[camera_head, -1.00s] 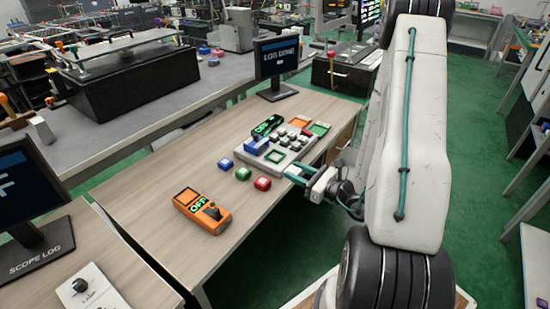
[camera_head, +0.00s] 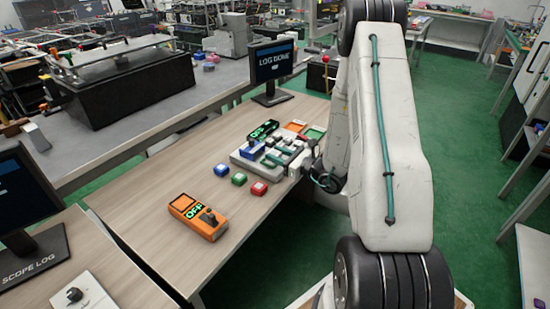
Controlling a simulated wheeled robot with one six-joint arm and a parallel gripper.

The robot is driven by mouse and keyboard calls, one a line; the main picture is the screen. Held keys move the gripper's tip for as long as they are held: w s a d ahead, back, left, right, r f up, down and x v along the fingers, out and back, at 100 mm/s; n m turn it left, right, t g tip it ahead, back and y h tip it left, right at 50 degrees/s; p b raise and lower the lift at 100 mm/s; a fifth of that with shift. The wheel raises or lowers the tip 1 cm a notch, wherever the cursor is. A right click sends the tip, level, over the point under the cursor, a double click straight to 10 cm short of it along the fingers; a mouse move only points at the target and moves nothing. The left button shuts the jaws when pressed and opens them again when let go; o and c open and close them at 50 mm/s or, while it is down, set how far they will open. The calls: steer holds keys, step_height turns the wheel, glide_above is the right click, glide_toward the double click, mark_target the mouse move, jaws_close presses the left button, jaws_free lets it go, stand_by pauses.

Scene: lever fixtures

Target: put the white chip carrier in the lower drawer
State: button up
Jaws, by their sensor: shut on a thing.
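My gripper (camera_head: 274,156), with teal fingers, is over the grey board (camera_head: 245,165) on the wooden table. It is shut on a small pale piece among the board's blocks, which looks like the white chip carrier; the fingers and neighbouring blocks hide most of it. I cannot tell whether it is lifted clear of the board. The drawers under the table's right side are hidden behind my arm, so I cannot see the lower drawer.
An orange switch box (camera_head: 197,217) reading OFF is nearer. A monitor (camera_head: 273,63) stands at the back. The table's left part (camera_head: 150,190) is clear.

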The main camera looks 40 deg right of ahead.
mark_target(272, 149)
steer(key=shift+w+d+f, duration=0.1)
steer(key=shift+w+d, duration=0.15)
steer(key=shift+w, duration=0.75)
steer(key=shift+w+d, duration=0.15)
steer(key=shift+w, duration=0.45)
step_height(272, 149, down, 3)
steer(key=shift+s, duration=0.15)
steer(key=shift+c, duration=0.3)
steer(key=shift+f, duration=0.15)
jaws_close()
steer(key=o, duration=1.1)
jaws_free()
